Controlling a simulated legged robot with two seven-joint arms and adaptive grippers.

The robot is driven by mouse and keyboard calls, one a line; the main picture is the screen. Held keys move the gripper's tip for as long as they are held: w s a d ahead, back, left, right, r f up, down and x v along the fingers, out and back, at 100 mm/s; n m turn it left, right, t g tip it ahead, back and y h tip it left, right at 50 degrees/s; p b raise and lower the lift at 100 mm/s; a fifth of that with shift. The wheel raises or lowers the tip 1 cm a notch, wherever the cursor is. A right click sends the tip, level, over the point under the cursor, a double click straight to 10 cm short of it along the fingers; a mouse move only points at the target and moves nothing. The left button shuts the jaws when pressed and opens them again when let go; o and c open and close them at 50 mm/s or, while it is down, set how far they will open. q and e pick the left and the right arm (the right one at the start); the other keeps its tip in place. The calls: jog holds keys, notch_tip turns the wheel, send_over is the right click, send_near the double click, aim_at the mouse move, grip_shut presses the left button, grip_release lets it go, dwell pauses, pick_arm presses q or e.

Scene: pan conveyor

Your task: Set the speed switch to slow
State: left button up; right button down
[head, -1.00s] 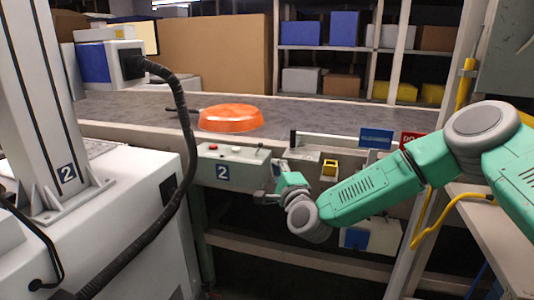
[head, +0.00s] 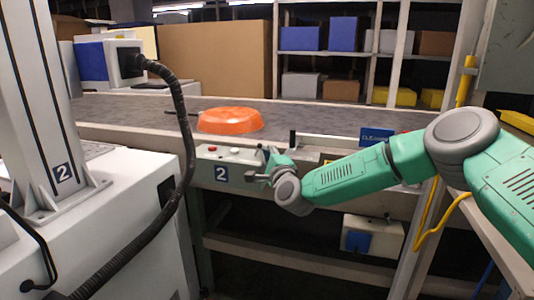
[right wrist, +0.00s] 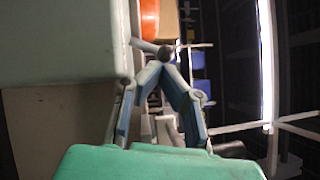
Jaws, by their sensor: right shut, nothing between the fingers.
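The grey control box (head: 205,171) with a number 2 plate hangs at the conveyor's front edge in the head view. A red button (head: 212,148) and a pale button (head: 235,150) show on its top. My right gripper (head: 254,172) is at the box's right end, shut and empty. In the right wrist view its fingertips (right wrist: 165,54) meet beside the box (right wrist: 65,40). A small dark rounded part shows at the tips; I cannot tell whether it is the speed switch or whether they touch it. My left gripper is not in view.
An orange pan (head: 230,121) lies on the conveyor belt (head: 330,118) behind the box. A short black upright post (head: 292,139) stands right of the box. A blue sign (head: 376,136) is behind my right arm. A black hose (head: 187,140) hangs at the left.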

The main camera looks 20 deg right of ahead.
jog(key=shift+a+r+n+p, duration=0.1)
jog(key=shift+r+n+p, duration=0.15)
jog(key=shift+p, duration=0.35)
jog(key=shift+w+a+r+n+g+p, duration=0.1)
jog(key=shift+r+n+g+p, duration=0.2)
jog(key=shift+p, duration=0.35)
jog(key=shift+w+a+r+n+g+p, duration=0.1)
jog(key=shift+n+g+p, duration=0.2)
jog(key=shift+n+p, duration=0.25)
jog(key=n+p, duration=0.1)
jog(key=p, duration=0.1)
jog(key=a+r+n+g+p, duration=0.1)
jog(key=p, duration=0.2)
jog(key=w+n+g+p, duration=0.1)
jog(key=p, duration=0.2)
jog(key=shift+a+r, duration=0.2)
jog(key=shift+a, duration=0.05)
jog(key=shift+f+n+g+p, duration=0.1)
jog(key=shift+n+g+p, duration=0.2)
jog(key=shift+g, duration=0.1)
jog(key=shift+f+b, duration=0.3)
jog(key=shift+b, duration=0.05)
